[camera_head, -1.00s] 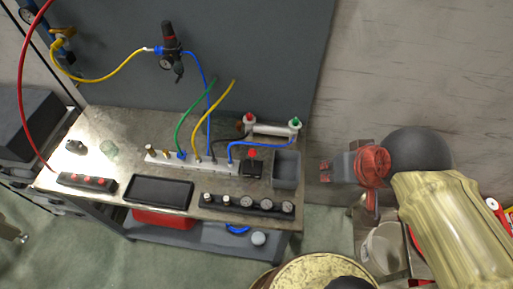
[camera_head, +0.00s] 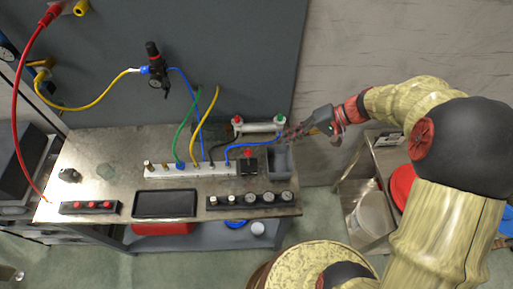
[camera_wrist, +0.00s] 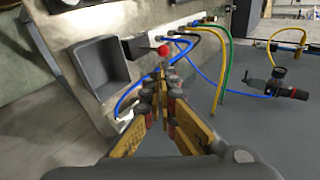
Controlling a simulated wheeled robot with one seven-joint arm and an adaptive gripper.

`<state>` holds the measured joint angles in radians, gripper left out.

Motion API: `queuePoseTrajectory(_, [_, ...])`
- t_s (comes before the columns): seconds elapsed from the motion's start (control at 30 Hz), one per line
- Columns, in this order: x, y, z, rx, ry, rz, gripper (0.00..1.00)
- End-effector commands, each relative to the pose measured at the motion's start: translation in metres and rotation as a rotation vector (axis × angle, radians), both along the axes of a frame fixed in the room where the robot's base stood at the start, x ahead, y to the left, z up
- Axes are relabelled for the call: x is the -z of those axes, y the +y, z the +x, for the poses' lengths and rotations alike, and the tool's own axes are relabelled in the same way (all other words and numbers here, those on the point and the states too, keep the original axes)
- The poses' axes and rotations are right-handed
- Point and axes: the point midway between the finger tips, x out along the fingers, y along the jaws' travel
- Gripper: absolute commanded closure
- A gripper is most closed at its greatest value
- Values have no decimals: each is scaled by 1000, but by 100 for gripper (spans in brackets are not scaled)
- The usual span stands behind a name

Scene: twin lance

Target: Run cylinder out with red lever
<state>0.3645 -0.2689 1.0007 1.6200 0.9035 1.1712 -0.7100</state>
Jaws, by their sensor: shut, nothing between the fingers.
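The red lever is a small red knob (camera_head: 249,155) on a black block near the right end of the bench. In the wrist view its red ball (camera_wrist: 163,49) shows just beyond my fingertips. The cylinder (camera_head: 261,128) is a pale grey tube at the back right of the bench, with a red fitting at its left end and a green one at its right. My gripper (camera_head: 287,135) is shut and empty, above the bench's right end beside the green fitting. In the wrist view my gripper (camera_wrist: 162,82) hides most of the cylinder.
A grey open bin (camera_head: 280,160) stands right of the lever. Blue, green and yellow hoses rise from a white manifold (camera_head: 190,169) left of it. A gauge strip (camera_head: 252,200) and a black tray (camera_head: 165,204) lie at the front. A grey panel (camera_head: 230,60) stands behind.

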Motion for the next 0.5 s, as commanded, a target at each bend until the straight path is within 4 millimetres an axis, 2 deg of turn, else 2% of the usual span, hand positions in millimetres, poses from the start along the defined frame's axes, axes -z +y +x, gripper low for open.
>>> queuePoseTrajectory(0.1, [-7,5,2,-41,-55,19,100])
queuePoseTrajectory(0.27, [-4,9,1,-72,-82,14,100])
queuePoseTrajectory(0.5, [20,36,5,-75,-79,13,100])
